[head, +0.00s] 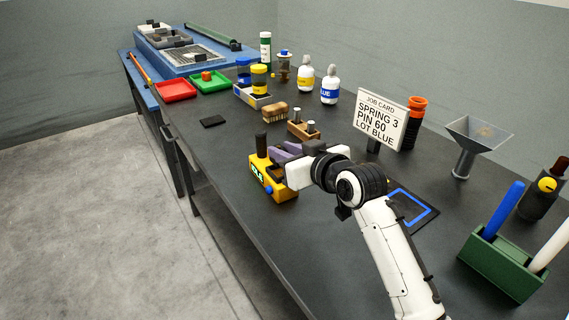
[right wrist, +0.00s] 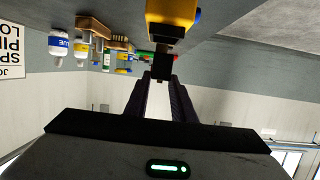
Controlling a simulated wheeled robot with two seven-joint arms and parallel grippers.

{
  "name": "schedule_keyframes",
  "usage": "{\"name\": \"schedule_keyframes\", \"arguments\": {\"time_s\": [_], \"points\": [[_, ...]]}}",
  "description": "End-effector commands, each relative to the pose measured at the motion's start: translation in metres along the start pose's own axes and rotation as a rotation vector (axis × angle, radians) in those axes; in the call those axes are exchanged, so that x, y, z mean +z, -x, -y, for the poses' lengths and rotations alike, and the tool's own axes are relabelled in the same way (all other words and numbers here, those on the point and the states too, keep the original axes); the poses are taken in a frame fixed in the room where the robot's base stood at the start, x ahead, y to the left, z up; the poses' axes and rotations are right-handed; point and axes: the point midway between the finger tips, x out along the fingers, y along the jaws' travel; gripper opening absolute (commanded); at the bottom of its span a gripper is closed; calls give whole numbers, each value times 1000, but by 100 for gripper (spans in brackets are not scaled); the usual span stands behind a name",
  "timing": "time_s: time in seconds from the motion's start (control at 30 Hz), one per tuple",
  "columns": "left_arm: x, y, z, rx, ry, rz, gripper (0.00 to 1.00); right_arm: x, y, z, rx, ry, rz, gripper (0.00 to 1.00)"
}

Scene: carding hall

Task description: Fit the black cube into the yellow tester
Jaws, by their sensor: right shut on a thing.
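My left gripper is out of view.
A brush (head: 275,111) and a wooden holder (head: 303,134) stand just behind the tester. The job card (head: 381,117), a funnel (head: 470,145) and a green box (head: 500,268) are to the right. Red (head: 176,91) and green trays (head: 211,90) lie farther back. The bench's front edge is near.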

Motion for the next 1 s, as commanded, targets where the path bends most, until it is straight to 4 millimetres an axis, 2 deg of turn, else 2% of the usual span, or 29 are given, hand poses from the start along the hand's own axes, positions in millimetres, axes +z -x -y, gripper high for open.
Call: {"name": "schedule_keyframes", "arguments": {"time_s": [0.2, 0.43, 0.47, 0.57, 0.87, 1.0], "points": [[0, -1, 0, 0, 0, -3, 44, 30, -9, 0, 0, -1, 3, 1], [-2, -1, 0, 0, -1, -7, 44, 33, -10, 0, 0, 1, 0, 1], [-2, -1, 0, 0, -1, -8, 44, 33, -10, 0, 0, 1, 0, 26], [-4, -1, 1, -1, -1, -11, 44, 33, -10, 0, 0, 1, 0, 41], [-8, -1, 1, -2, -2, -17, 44, 32, -9, 0, 0, 0, 0, 41], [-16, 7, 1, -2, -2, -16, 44, 30, 1, -1, 1, 0, 2, 41]]}}
